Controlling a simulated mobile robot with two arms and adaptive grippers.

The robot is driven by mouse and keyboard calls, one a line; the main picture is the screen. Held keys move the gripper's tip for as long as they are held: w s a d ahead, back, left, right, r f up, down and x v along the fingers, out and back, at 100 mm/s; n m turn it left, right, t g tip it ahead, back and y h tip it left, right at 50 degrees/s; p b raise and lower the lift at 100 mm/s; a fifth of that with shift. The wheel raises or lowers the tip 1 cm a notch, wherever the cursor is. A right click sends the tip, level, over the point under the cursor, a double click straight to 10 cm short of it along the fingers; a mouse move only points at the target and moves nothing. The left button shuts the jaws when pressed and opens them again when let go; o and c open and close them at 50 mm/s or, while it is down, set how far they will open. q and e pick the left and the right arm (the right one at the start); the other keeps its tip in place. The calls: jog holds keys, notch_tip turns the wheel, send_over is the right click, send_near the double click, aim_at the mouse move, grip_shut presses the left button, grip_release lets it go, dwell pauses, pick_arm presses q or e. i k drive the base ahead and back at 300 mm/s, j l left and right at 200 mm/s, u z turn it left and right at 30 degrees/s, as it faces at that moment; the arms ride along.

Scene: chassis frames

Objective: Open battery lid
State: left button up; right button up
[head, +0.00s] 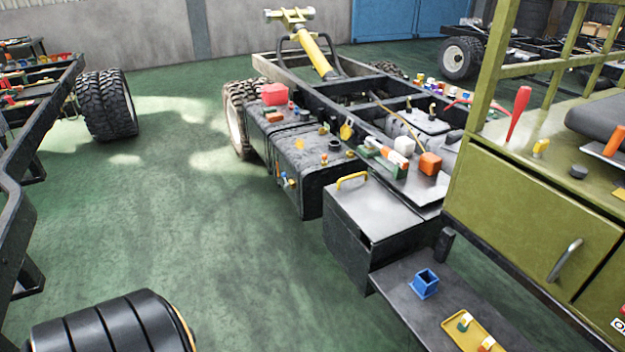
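A dark box with a flat grey lid (372,208) stands on the near side of the truck chassis, in the middle of the head view. A yellow handle (352,180) is fixed at the lid's far left edge. The lid lies flat on the box and looks closed; the inside is hidden. No label shows on it, so I cannot tell for sure that this is the battery box. Neither of my grippers shows in the head view.
A black tank (300,158) carries small coloured parts behind the box. A dark step (410,300) holds a blue cup (425,283) and a yellow tray (470,330). The olive cab (520,205) stands right. Green floor (210,220) is open at left. A black grooved object (110,325) is at bottom left.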

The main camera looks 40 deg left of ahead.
aim_at(361, 201)
jog(key=u, duration=1.05)
jog(key=z, duration=0.45)
jog(key=i+j+z, duration=0.15)
jog(key=j+z, duration=0.15)
jog(key=i+j+z, duration=0.15)
jog(key=j+z, duration=0.15)
jog(key=i+j+z, duration=0.1)
jog(key=j+z, duration=0.2)
